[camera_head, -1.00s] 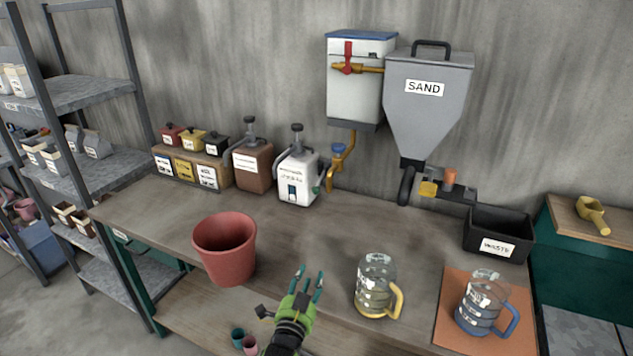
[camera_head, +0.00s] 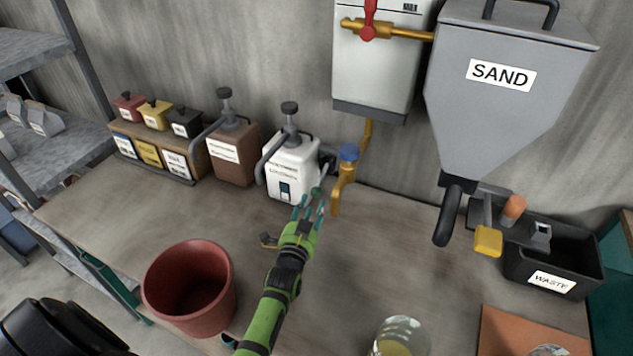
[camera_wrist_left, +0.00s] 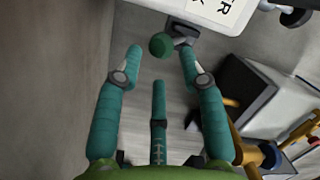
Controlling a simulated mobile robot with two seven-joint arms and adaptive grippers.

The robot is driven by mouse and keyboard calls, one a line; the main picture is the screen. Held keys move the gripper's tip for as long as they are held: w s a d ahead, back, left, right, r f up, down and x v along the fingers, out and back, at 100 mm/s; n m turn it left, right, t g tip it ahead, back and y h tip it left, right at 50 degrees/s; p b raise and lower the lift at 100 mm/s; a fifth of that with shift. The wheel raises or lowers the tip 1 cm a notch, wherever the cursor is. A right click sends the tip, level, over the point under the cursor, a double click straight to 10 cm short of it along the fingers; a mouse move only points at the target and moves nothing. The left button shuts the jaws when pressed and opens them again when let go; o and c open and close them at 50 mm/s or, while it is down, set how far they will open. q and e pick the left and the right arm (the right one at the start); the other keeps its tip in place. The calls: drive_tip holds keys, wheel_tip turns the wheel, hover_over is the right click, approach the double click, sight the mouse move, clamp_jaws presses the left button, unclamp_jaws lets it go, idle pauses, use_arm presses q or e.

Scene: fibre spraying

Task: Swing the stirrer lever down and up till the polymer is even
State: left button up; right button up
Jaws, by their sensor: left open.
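A white canister (camera_head: 291,167) with a black pump top stands at the back of the bench, label facing out. A small lever with a green knob (camera_head: 316,193) sticks out low on its right side. The green knob shows in the left wrist view (camera_wrist_left: 161,45) just past my fingertips, with its dark mount against the white body. My left gripper (camera_head: 309,207) is open and empty, its teal fingers spread towards the knob, with the knob in line between them. I cannot tell whether any finger touches it. My right gripper is not in view.
A brown pump canister (camera_head: 232,155) stands left of the white one. A brass tap with a blue knob (camera_head: 348,153) is close on the right. A red bucket (camera_head: 190,290) stands front left, a glass jug (camera_head: 402,335) front right. The sand hopper (camera_head: 505,90) hangs above right.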

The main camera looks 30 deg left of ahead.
sight(315, 196)
use_arm(q)
drive_tip(key=shift+w+a+r, duration=0.1)
drive_tip(key=shift+w+r, duration=0.3)
drive_tip(key=shift+w, duration=0.35)
drive_tip(key=x, duration=0.3)
drive_tip(key=shift+w+a+f, duration=0.15)
drive_tip(key=shift+w+f, duration=0.1)
drive_tip(key=shift+f, duration=0.05)
drive_tip(key=shift+w+a, duration=0.1)
drive_tip(key=shift+w, duration=0.4)
drive_tip(key=shift+c, duration=0.4)
clamp_jaws()
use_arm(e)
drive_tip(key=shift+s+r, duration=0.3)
